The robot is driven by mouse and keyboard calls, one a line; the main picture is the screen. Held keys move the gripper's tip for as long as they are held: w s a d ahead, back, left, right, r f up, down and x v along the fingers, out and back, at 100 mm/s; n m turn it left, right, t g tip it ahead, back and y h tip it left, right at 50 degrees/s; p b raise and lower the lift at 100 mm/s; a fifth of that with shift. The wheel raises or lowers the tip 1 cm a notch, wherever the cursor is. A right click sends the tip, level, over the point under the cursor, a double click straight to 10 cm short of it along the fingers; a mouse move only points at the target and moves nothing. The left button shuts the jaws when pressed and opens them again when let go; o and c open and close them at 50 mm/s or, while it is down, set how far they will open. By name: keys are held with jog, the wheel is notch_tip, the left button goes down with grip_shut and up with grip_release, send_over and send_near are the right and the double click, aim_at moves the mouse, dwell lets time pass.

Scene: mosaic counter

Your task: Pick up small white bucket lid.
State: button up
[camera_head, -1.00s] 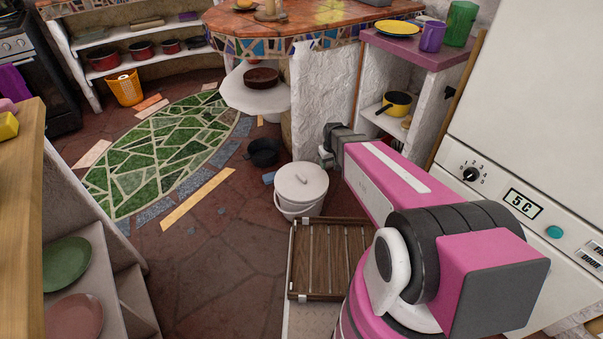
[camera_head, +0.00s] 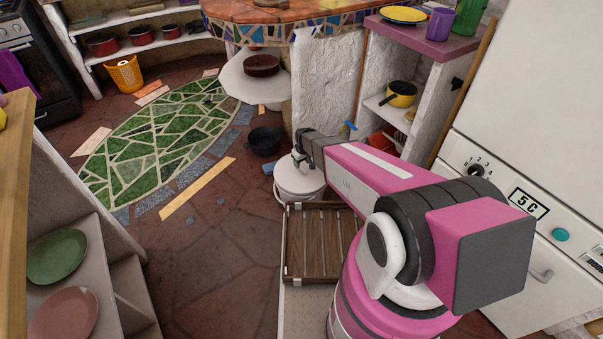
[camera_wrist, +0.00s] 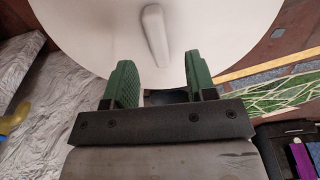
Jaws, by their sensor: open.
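The small white bucket lid (camera_head: 296,179) is round and white and sits on top of the white bucket (camera_head: 290,200) on the floor. In the wrist view the lid (camera_wrist: 210,30) fills the top, with its bar-shaped handle (camera_wrist: 155,32) near the middle. My gripper (camera_head: 300,158) is over the lid in the head view, and my arm hides part of the lid. In the wrist view my gripper (camera_wrist: 160,75) has two green fingers spread apart, with nothing between them. The handle lies beyond the fingertips, nearer the left one.
A dark pot (camera_head: 264,140) stands on the floor behind the bucket. A brown slatted wooden rack (camera_head: 312,245) lies in front of it. A white textured wall (camera_head: 327,95) is behind, and a shelf with a yellow pan (camera_head: 402,92) is at right.

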aim_at(302, 167)
jog(key=f, duration=0.4)
jog(key=shift+w+f, duration=0.15)
jog(key=shift+w, duration=0.05)
grip_shut()
